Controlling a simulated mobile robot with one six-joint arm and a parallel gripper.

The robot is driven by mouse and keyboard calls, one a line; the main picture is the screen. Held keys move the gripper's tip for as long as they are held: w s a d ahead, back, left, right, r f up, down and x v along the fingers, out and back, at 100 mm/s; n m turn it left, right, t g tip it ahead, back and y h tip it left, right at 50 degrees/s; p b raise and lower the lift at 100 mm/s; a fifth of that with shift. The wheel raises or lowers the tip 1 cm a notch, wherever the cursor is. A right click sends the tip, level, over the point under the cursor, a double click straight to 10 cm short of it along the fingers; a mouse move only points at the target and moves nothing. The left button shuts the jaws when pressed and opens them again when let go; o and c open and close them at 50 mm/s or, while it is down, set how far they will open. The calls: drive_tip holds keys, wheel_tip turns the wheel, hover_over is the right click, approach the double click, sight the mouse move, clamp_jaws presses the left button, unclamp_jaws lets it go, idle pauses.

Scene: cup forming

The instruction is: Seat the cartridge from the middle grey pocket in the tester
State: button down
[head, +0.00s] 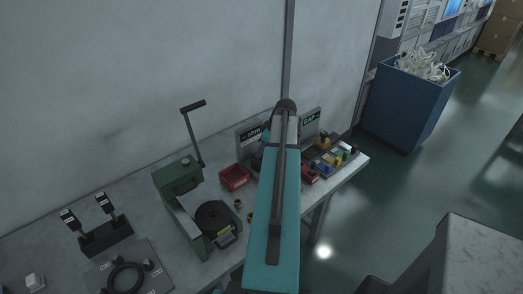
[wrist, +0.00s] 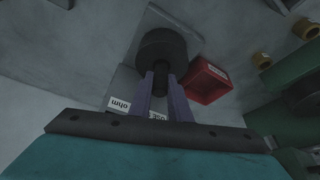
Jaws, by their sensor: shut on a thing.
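In the wrist view my gripper (wrist: 160,82) has two purple fingers closed on the narrow dark stem of a black round cartridge (wrist: 161,47). The cartridge is in front of a grey plate-like surface. The tester shows in the head view as upright grey panels, one marked ohm (head: 252,134) and one marked GAP (head: 310,121). The ohm label (wrist: 119,104) also shows in the wrist view, beside my fingers. My teal arm covers the middle of the tester in the head view. I cannot tell whether the cartridge touches the tester.
A red bin (head: 234,177) stands left of the tester, also close to my fingers in the wrist view (wrist: 208,81). A green press (head: 182,196) with a raised lever is further left. Small coloured parts (head: 336,155) sit on the bench's right end. A blue scrap bin (head: 408,103) stands beyond.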

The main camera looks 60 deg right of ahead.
drive_tip(key=shift+f, duration=0.25)
drive_tip(key=shift+f, duration=0.1)
drive_tip(key=c, duration=1.6)
unclamp_jaws()
drive_tip(key=shift+c, duration=0.2)
drive_tip(key=b+v, duration=0.3)
drive_tip(key=v, duration=0.9)
drive_tip(key=shift+a, duration=0.1)
